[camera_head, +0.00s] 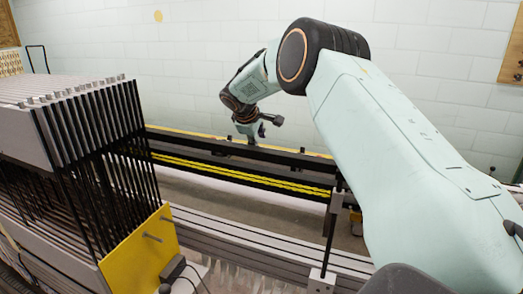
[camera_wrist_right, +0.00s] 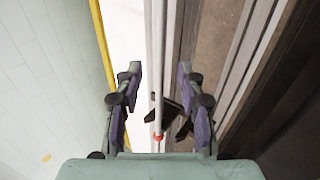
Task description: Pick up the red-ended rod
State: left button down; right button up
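In the right wrist view, a thin pale rod (camera_wrist_right: 156,60) runs up the picture between the two fingers of my right gripper (camera_wrist_right: 159,82). Its red end (camera_wrist_right: 158,137) shows low between the fingers, near the palm. The fingers stand apart with a gap on each side of the rod. In the head view, my right gripper (camera_head: 258,128) is small and far off, just above the dark rail of the frame. I cannot make out the rod there. My left gripper is not in view.
Dark rails (camera_head: 230,160) with yellow strips cross the middle of the head view. A block of upright black frames (camera_head: 105,125) with a yellow end plate (camera_head: 140,250) stands at the left. A thin black post (camera_head: 331,230) rises in front of the rails. A pale wall (camera_head: 190,60) is behind.

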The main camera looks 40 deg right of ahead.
jog(key=shift+x, duration=2.1)
jog(key=shift+s+a+r, duration=0.1)
jog(key=shift+a+r, duration=0.3)
jog(key=shift+a, duration=0.05)
jog(key=c, duration=0.5)
jog(key=shift+d+f, duration=0.15)
grip_shut()
